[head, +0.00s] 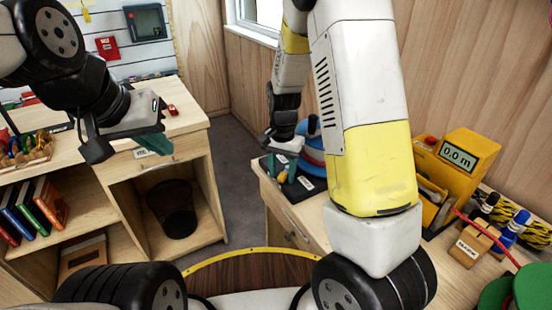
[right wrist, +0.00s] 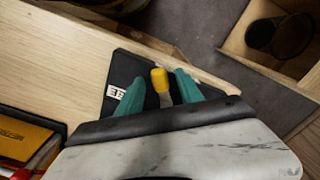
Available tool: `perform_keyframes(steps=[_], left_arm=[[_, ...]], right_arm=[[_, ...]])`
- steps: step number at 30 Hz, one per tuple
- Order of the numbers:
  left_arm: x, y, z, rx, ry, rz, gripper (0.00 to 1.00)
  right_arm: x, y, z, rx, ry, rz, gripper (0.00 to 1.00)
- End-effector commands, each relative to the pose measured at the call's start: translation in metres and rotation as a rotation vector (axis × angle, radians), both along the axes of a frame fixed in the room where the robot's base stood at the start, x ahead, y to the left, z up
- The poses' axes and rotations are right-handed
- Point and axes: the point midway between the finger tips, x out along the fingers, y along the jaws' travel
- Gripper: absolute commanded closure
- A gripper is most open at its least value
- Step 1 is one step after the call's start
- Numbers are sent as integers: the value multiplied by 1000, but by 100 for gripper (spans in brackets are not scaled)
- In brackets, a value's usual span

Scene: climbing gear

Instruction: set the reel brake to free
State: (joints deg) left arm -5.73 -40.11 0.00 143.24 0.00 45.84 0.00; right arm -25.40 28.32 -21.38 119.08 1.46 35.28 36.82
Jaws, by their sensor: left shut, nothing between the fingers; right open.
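In the right wrist view, the brake lever (right wrist: 160,82) has a yellow tip and a grey shaft and rises from a black plate (right wrist: 121,78). A white label (right wrist: 115,92) on the plate is partly hidden and only partly readable. My right gripper (right wrist: 166,90) is open, with a teal finger on each side of the lever; I cannot tell whether either touches it. In the head view, my right gripper (head: 281,168) is over the black plate (head: 308,187) on the right bench. My left gripper (head: 155,142) is shut and empty over the left bench.
A yellow meter (head: 463,152) reading 0.0 m stands on the right bench, near a wooden block (head: 468,248) and a red cord. A blue object (head: 312,155) sits behind my right gripper. A dark bin (head: 174,208) stands in the left bench.

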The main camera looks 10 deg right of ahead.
Motion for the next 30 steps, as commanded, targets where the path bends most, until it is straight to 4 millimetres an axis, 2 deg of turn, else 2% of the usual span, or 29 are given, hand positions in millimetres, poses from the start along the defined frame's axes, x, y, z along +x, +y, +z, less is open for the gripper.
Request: perform_keyframes(steps=[1, 7, 12, 19, 27, 28, 30], left_arm=[[0, 0, 0, 0, 0, 0, 100], [0, 0, 0, 0, 0, 0, 100], [0, 0, 0, 0, 0, 0, 100], [0, 0, 0, 0, 0, 0, 100], [0, 0, 0, 0, 0, 0, 100], [0, 0, 0, 0, 0, 0, 100], [0, 0, 0, 0, 0, 0, 100]], right_arm=[[0, 0, 0, 0, 0, 0, 62], [0, 0, 0, 0, 0, 0, 100], [0, -1, 0, 0, 0, 13, 100], [-4, -7, 0, 1, 1, 165, 100], [-4, -8, 0, 0, 1, 175, 100], [-4, -8, 0, 0, 1, 175, 72], [-4, -8, 0, 0, 1, 175, 59]])
